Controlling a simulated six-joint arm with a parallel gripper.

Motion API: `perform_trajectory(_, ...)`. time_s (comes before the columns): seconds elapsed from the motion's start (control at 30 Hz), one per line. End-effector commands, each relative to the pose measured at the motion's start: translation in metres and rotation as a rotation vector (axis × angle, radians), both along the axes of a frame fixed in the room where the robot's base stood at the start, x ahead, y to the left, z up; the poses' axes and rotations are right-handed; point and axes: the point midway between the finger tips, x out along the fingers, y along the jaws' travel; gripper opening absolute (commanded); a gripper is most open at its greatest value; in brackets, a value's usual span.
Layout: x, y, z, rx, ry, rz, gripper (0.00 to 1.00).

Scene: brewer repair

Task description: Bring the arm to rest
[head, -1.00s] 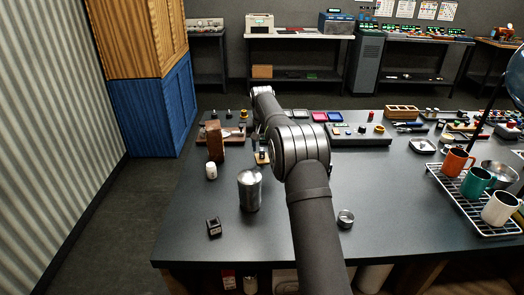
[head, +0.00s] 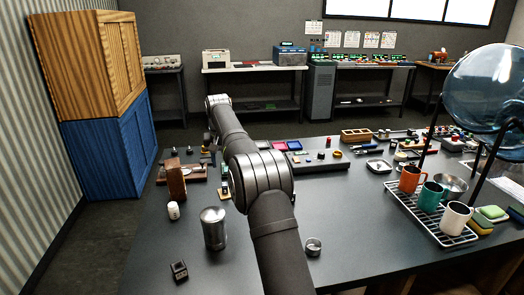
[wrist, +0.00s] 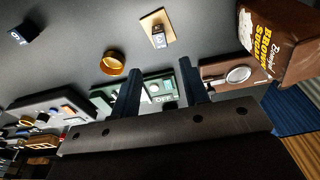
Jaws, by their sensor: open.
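My gripper (wrist: 159,70) shows in the wrist view with its two dark blue fingers apart and nothing held between them. A green-and-white device marked OFF (wrist: 160,88) lies beyond the fingers, partly hidden by them. In the head view my arm reaches from the bottom edge over the dark workbench (head: 345,215). Its far end is near the back left of the bench, and the gripper's fingers cannot be made out there.
A brown sugar bag (wrist: 280,38) is at right in the wrist view; a gold ring (wrist: 114,63) is left of the fingers. In the head view, a steel canister (head: 213,228) stands left of my arm, a mug rack (head: 425,218) right. The front middle is mostly clear.

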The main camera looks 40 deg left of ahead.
Motion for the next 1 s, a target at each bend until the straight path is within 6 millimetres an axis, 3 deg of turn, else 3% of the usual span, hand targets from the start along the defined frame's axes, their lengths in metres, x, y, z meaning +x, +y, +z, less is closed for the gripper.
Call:
perform_trajectory(0.17,0.002,0.002,-0.020,-0.004,0.002,0.000,0.41)
perform_trajectory(0.7,0.013,0.012,-0.124,-0.003,0.002,-0.001,0.41)
perform_trajectory(0.8,0.013,0.013,-0.102,0.003,-0.003,-0.001,0.41)
perform_trajectory(1.0,0.013,0.013,-0.084,0.001,-0.001,0.000,0.41)
